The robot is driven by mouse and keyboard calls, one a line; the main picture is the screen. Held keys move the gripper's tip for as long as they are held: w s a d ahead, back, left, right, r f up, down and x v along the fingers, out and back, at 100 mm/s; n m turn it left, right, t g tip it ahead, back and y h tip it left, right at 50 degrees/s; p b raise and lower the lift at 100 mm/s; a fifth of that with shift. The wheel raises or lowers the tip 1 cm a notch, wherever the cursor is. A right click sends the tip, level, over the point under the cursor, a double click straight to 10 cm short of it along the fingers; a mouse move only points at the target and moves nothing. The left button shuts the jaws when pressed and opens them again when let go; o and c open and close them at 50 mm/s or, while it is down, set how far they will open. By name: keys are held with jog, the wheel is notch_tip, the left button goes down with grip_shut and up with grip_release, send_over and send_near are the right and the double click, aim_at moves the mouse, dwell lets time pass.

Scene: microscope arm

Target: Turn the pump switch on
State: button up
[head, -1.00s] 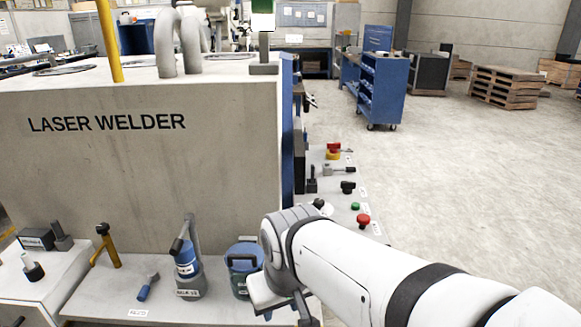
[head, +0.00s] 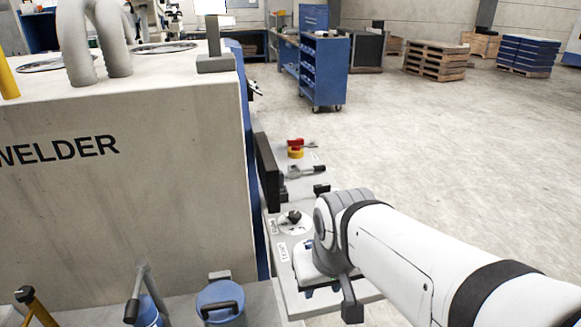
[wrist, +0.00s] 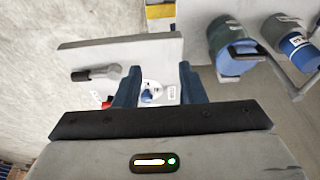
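In the head view, a dark rotary knob (head: 293,217) sits on a round white plate on the ledge beside the welder, with small labels beside it too small to read. In the wrist view, a small blue knob (wrist: 150,94) on a white round plate shows between my fingers. I cannot tell which control is the pump switch. My gripper (wrist: 159,70) is open, its two blue fingers apart with the knob in the gap; no contact is visible. In the head view my wrist hangs over the ledge, hiding part of it.
A black-handled lever (wrist: 95,73) and a red control (wrist: 106,101) lie left of my fingers. Blue canisters (wrist: 236,57) stand to the right. In the head view, a red and yellow control (head: 295,147) and levers (head: 307,170) are farther back; the welder wall (head: 130,215) rises left.

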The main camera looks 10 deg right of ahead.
jog(key=shift+o, duration=0.7)
jog(key=shift+w, duration=0.25)
jog(key=o, duration=0.6)
jog(key=w+d, duration=0.1)
jog(key=w, duration=0.3)
jog(key=w+d+r+b, duration=0.1)
jog(key=w, duration=0.2)
jog(key=w+d+r, duration=0.1)
jog(key=w, duration=0.3)
jog(key=shift+w+d+r, duration=0.15)
jog(key=shift+w+r, duration=0.1)
jog(key=shift+w, duration=0.1)
jog(key=shift+o, duration=0.4)
jog(key=w+d+b, duration=0.1)
jog(key=w+d, duration=0.2)
jog(key=w, duration=1)
jog(key=shift+d+f+t+b, duration=0.15)
jog(key=shift+d+t+b, duration=0.15)
jog(key=shift+d, duration=0.1)
jog(key=b, duration=0.2)
send_near(323, 185)
notch_tip(323, 185, down, 2)
jog(key=shift+t, duration=0.4)
jog(key=p+x, duration=0.1)
jog(key=x, duration=0.6)
jog(key=shift+a+f, duration=0.1)
jog(key=shift+f, duration=0.05)
